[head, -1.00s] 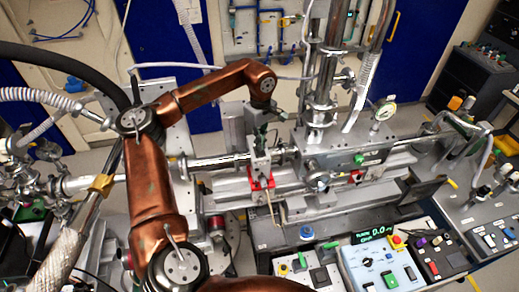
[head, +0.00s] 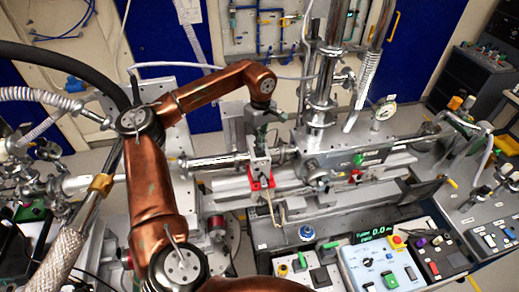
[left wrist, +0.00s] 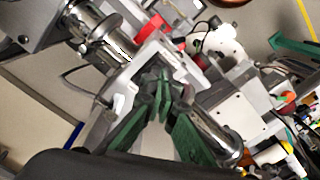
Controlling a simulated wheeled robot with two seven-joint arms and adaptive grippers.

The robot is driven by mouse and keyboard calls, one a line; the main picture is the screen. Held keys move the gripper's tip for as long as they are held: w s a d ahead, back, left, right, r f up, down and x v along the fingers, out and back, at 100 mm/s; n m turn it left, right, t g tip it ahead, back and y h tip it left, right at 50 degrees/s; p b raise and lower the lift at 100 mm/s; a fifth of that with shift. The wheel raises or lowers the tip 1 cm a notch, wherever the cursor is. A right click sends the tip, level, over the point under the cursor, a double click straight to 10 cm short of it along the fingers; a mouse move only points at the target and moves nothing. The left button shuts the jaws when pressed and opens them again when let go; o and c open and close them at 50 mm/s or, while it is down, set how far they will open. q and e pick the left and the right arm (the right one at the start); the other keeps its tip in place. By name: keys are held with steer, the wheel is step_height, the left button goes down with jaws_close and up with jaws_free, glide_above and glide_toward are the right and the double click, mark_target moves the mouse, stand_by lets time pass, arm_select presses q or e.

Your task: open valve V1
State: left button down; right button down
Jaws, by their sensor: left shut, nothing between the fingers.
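My left gripper (head: 262,132) hangs at the end of the copper arm, above a pale block with a red bracket (head: 261,184) on the beam pipe. In the left wrist view its green fingers (left wrist: 163,82) are together, with nothing held between them. The pale block (left wrist: 150,52) lies just beyond the fingertips, and the red part (left wrist: 149,27) is behind it. I cannot tell whether the fingertips touch the block. No V1 label is readable, so I cannot tell for certain which part is valve V1. My right gripper is out of view.
The beam pipe (head: 215,160) runs left and right of the block. A grey box with a green button (head: 358,159) stands to the right, under a tall steel column (head: 318,95). A control panel with a lit display (head: 376,233) is in front. Hoses crowd the left.

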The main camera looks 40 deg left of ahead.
arm_select(q)
steer(key=shift+f+b, duration=0.45)
steer(key=shift+f, duration=0.5)
stand_by(0.3)
steer(key=shift+r, duration=0.1)
steer(key=shift+r+p, duration=0.7)
steer(key=shift+r, duration=0.05)
step_height(320, 180, up, 4)
steer(key=p, duration=0.3)
steer(key=shift+r, duration=0.2)
steer(key=shift+r+p, duration=0.55)
steer(key=shift+p, duration=0.05)
